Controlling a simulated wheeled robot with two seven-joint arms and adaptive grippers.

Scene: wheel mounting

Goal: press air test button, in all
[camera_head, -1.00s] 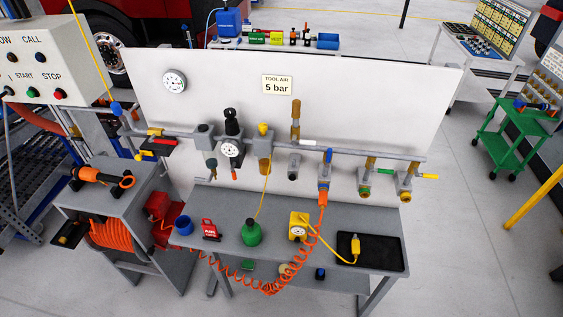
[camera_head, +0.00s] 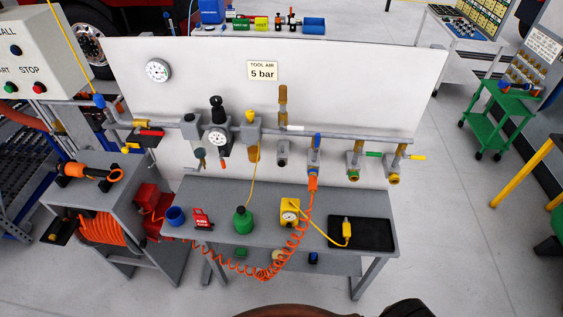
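No button with a readable air test label shows. The control box (camera_head: 40,60) at the upper left has a blue button (camera_head: 15,50), a green button (camera_head: 9,88) and a red button (camera_head: 40,88) under partly cut-off lettering. A yellow gauge unit (camera_head: 289,212) stands on the grey bench (camera_head: 325,200). Its yellow hose runs to a yellow fitting (camera_head: 346,232) on a black tray (camera_head: 377,234). A small red item (camera_head: 201,219) stands left of it; its lettering is too small to read. Neither gripper is in view.
A white panel (camera_head: 350,75) carries a grey air pipe (camera_head: 350,136) with valves and gauges. An orange coiled hose (camera_head: 272,272) hangs in front of the bench. A brown rounded shape (camera_head: 298,311) and a dark shape (camera_head: 412,308) cut the bottom edge.

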